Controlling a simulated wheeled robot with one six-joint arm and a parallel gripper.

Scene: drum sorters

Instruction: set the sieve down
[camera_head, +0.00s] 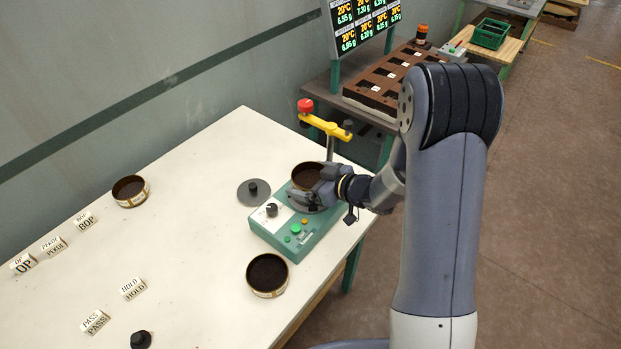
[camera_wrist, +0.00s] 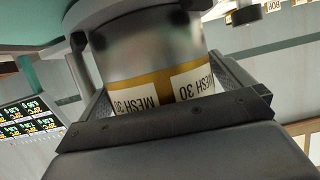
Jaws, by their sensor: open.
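A round sieve (camera_head: 306,175) with a dark inside is at the green shaker machine (camera_head: 297,235), toward its back end. My gripper (camera_head: 319,190) reaches in from the right with its jaws around the sieve. In the wrist view the sieve (camera_wrist: 155,68) is a metal cylinder with a tan band and labels reading "MESH 30". It stands between the two open fingers of my gripper (camera_wrist: 165,95). The sieve's lower edge at the machine is hidden by my gripper in the head view, so contact there is hard to tell.
A grey lid (camera_head: 253,192) with a knob lies left of the machine. Two more sieves stand on the white table (camera_head: 200,255), one at back left (camera_head: 130,190), one in front (camera_head: 267,275). A yellow arm (camera_head: 325,125) overhangs behind. Label blocks (camera_head: 133,288) stand at left.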

